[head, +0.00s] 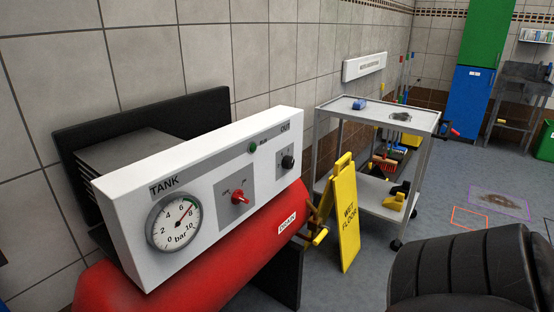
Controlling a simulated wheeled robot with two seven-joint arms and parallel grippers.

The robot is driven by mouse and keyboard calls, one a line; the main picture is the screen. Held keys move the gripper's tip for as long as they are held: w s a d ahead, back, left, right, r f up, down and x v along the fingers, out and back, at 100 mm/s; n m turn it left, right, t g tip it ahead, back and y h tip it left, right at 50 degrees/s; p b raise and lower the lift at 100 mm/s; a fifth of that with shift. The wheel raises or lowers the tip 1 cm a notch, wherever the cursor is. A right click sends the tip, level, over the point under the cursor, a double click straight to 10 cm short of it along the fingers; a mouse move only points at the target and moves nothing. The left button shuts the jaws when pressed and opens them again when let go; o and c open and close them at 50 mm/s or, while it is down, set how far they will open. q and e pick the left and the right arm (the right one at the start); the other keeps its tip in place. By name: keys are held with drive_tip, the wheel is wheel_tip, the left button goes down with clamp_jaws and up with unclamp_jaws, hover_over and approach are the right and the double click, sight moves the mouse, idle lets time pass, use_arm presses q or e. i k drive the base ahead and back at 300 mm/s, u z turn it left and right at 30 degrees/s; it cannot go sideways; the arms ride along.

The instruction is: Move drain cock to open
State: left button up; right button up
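The drain cock (319,237) shows as a small yellow lever at the right end of the red tank (190,290), beside a white DRAIN label (287,223). Its base is partly hidden, and I cannot tell its exact position between open and shut. A white panel (130,199) above the tank carries a round bar gauge (174,224), a red switch (240,197) with a lever, a green RUN lamp (252,148) and a black OUT knob (288,162). Neither of my grippers shows in the head view.
A yellow wet-floor sign (346,215) stands close right of the drain cock. Behind it is a grey trolley (424,121). A black ribbed, chair-like object (470,265) fills the lower right. Grey floor (450,180) lies open beyond it.

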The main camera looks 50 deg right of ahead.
sight(324, 230)
drive_tip(key=z, duration=3.1)
drive_tip(key=k, duration=0.5)
drive_tip(key=u, duration=0.3)
drive_tip(key=i, duration=0.45)
drive_tip(key=z, duration=0.05)
